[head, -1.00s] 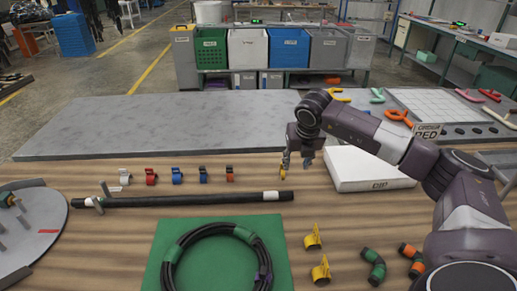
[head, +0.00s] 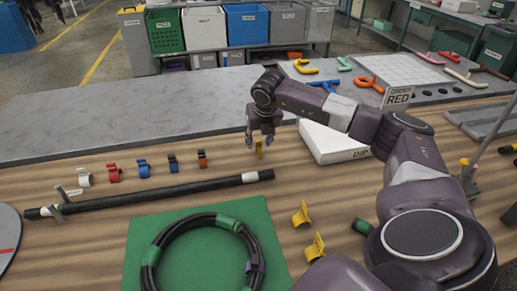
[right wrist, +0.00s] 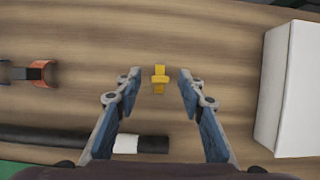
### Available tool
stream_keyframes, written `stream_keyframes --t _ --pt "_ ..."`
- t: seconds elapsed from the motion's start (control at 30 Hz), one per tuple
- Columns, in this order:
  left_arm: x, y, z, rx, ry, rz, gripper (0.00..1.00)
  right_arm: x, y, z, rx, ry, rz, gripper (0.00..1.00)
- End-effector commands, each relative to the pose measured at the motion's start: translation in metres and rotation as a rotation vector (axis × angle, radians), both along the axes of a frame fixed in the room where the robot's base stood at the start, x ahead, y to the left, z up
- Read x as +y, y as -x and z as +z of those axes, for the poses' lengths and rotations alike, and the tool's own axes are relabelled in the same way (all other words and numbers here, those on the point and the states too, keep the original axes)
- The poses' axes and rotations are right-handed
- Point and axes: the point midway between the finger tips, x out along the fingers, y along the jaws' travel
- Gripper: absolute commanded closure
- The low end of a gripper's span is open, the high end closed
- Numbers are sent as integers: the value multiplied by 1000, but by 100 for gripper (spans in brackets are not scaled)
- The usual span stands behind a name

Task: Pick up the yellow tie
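The small yellow tie (head: 259,150) stands on the wooden table, left of the white box. My right gripper (head: 260,142) is open above it, pointing down. In the right wrist view the yellow tie (right wrist: 159,79) shows between the two spread fingertips of the right gripper (right wrist: 159,76), with a gap on each side. The fingers do not touch it. I cannot tell exactly how high the fingertips are above the table. My left gripper is not in view.
The white box (head: 333,141) stands close on the right; it also shows in the right wrist view (right wrist: 288,90). A black hose (head: 150,195) lies on the near side. A row of coloured clips (head: 143,168) is to the left. Two larger yellow clips (head: 301,215) stand nearer me.

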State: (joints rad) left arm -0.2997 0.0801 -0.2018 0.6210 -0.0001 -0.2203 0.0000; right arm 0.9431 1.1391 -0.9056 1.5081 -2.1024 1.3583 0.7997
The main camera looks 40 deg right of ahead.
Motion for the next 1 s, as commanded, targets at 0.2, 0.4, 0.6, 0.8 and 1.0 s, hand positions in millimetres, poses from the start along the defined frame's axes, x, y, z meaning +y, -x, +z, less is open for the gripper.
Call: stream_keyframes --t 0.2,0.4,0.6,0.8,1.0 --pt "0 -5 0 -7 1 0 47 -1 -1 -1 -2 1 0 64" --pt "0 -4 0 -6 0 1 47 -1 -1 -1 -2 1 0 85" --pt "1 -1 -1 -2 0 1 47 -1 -1 -1 -2 1 -1 94" --pt "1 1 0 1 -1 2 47 -1 -1 0 -1 0 -1 94" --pt "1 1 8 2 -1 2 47 -6 0 12 -2 0 -2 94"
